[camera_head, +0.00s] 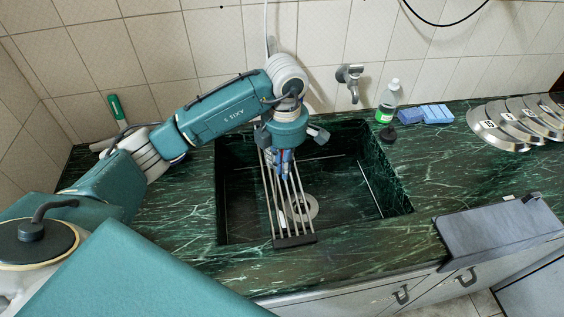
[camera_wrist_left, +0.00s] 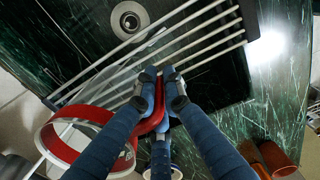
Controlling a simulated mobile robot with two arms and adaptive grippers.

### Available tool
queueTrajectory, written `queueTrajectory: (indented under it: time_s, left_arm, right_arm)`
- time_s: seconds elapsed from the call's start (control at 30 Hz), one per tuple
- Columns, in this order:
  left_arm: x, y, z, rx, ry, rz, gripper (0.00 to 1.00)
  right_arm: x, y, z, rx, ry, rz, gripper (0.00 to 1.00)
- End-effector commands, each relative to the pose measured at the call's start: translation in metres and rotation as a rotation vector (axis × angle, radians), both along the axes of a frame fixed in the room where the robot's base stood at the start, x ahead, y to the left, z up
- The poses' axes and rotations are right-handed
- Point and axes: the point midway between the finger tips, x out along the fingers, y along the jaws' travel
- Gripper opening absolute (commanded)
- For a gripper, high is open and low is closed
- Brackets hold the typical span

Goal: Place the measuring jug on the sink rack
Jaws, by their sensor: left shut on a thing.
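The sink rack (camera_head: 270,205) is a row of metal bars with a dark end bar, lying across the left part of the dark green sink (camera_head: 348,190). It also shows in the left wrist view (camera_wrist_left: 215,42). My left gripper (camera_head: 284,172) points down over the rack. In the left wrist view its blue fingers (camera_wrist_left: 160,88) are closed around a red handle. That handle appears to belong to the measuring jug (camera_wrist_left: 58,146), whose red-edged round rim shows at the lower left. The jug is not clearly visible in the head view. Whether it touches the rack cannot be told.
A tap (camera_head: 350,78) is on the tiled wall behind the sink. A green-labelled bottle (camera_head: 388,100), blue sponges (camera_head: 428,114) and several metal discs (camera_head: 495,128) stand to the right. A green-handled tool (camera_head: 117,108) is at the back left.

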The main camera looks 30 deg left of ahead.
Motion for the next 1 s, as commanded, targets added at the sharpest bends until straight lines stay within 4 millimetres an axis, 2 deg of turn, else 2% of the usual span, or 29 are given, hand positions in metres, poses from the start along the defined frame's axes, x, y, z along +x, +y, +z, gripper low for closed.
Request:
queueTrajectory:
  time_s: [0.1,0.33,0.57,0.93,0.97,1.0]
  left_arm:
    - [0.013,0.009,0.002,-0.001,0.0,0.001,0.0]
    - [0.027,0.019,0.002,-0.002,-0.001,0.001,0.0]
    - [0.024,0.018,-0.032,-0.001,0.003,-0.002,0.0]
    - [0.025,0.018,-0.04,0.0,-0.001,-0.002,0.0]
    - [0.025,0.018,-0.038,-0.001,-0.001,-0.002,0.14]
    - [0.025,0.018,-0.038,-0.001,-0.001,-0.002,0.22]
  right_arm:
    - [0.0,-0.001,0.005,-0.001,0.0,0.001,0.4]
    - [0.001,-0.002,0.009,-0.003,-0.001,0.001,0.4]
    - [0.001,-0.002,0.025,-0.003,-0.001,0.001,0.4]
    - [0.001,-0.002,0.018,-0.003,-0.001,0.001,0.4]
    - [0.001,-0.002,0.02,-0.003,-0.001,0.001,0.4]
    - [0.001,-0.002,0.02,-0.003,-0.001,0.001,0.4]
